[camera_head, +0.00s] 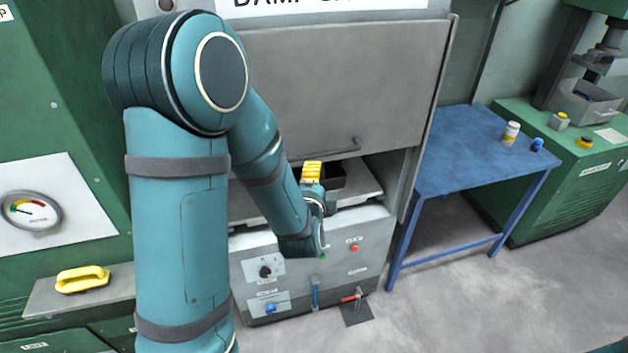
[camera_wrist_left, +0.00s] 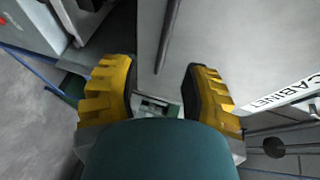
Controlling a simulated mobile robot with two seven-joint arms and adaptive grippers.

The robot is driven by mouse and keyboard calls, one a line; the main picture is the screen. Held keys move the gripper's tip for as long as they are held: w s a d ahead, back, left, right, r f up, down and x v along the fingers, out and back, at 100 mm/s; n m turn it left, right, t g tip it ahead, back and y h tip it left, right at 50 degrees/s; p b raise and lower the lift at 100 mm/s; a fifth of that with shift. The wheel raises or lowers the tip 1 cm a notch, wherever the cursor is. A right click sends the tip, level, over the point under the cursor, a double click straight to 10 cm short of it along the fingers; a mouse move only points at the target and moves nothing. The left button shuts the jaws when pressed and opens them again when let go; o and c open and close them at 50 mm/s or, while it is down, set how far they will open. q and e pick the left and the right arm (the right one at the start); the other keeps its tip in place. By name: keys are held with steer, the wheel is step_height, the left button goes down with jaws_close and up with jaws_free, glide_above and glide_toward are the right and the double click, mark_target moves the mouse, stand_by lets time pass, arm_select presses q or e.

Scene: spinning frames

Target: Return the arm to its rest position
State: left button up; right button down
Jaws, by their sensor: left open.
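My left arm (camera_head: 180,225) comes in from the left and reaches toward the grey cabinet. My left gripper (camera_head: 312,166) is at the cabinet's opening, below the lower edge of its grey door. In the left wrist view my gripper (camera_wrist_left: 160,76) has its two yellow fingers spread apart, with nothing between them. The grey door (camera_head: 340,85) is partly raised, with a bar handle (camera_head: 332,153) near its lower edge. A dark bar (camera_wrist_left: 169,40), perhaps this handle, runs ahead of the fingers without visible contact. My right gripper is not in view.
A control panel (camera_head: 309,262) lies below. A green machine (camera_head: 75,130) is at left. Grey floor (camera_head: 480,300) is open at front right.

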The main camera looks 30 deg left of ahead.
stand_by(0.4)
arm_select(q)
steer(key=s+d+f+n+g+h+b, duration=0.1)
steer(key=d+f+n+g+h+b, duration=0.15)
steer(key=d+f, duration=0.45)
steer(key=s+d+f+n+g+h+b, duration=0.1)
steer(key=d+f+n+g+h, duration=0.15)
steer(key=f, duration=0.85)
steer(key=s+d+f+n+g+h+b, duration=0.3)
steer(key=s+d+f+n+g+h, duration=0.3)
steer(key=s+d+f, duration=0.6)
step_height(320, 180, down, 4)
steer(key=n+g, duration=0.1)
steer(key=n, duration=0.1)
steer(key=shift+s+d+n, duration=0.2)
steer(key=shift+d+n, duration=0.1)
steer(key=shift+d, duration=0.1)
steer(key=shift+r, duration=0.1)
